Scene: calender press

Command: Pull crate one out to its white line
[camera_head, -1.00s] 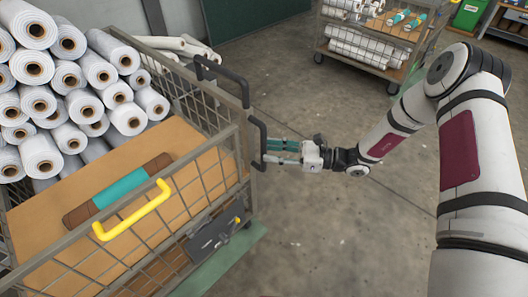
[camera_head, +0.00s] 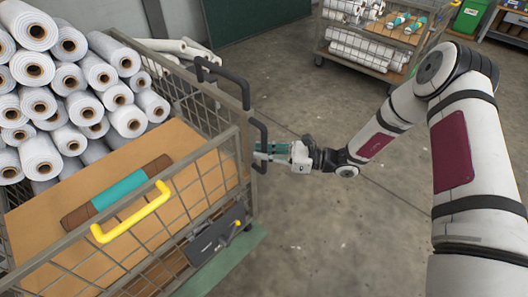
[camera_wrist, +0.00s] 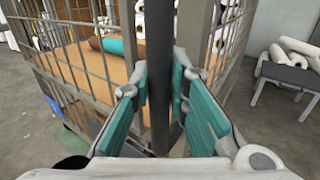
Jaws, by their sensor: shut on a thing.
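A wire-sided crate (camera_head: 232,160) with a brown board inside stands at the left in the head view; I take it for crate one, but read no number. A black upright handle (camera_head: 262,134) is on its right corner post. My gripper (camera_head: 263,152) is shut on this handle, coming from the right. In the wrist view, the dark bar (camera_wrist: 160,65) runs upright between the teal-padded fingers (camera_wrist: 160,90), which press it from both sides. A second black handle (camera_head: 222,77) sits farther back on the crate. I see no white line on the floor.
White rolls (camera_head: 70,90) are stacked at the crate's far left. A yellow handle (camera_head: 132,215) and a teal-banded roller (camera_head: 118,195) are near its front. A loaded wire cart (camera_head: 370,45) stands at the back. The concrete floor (camera_head: 330,225) right of the crate is clear.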

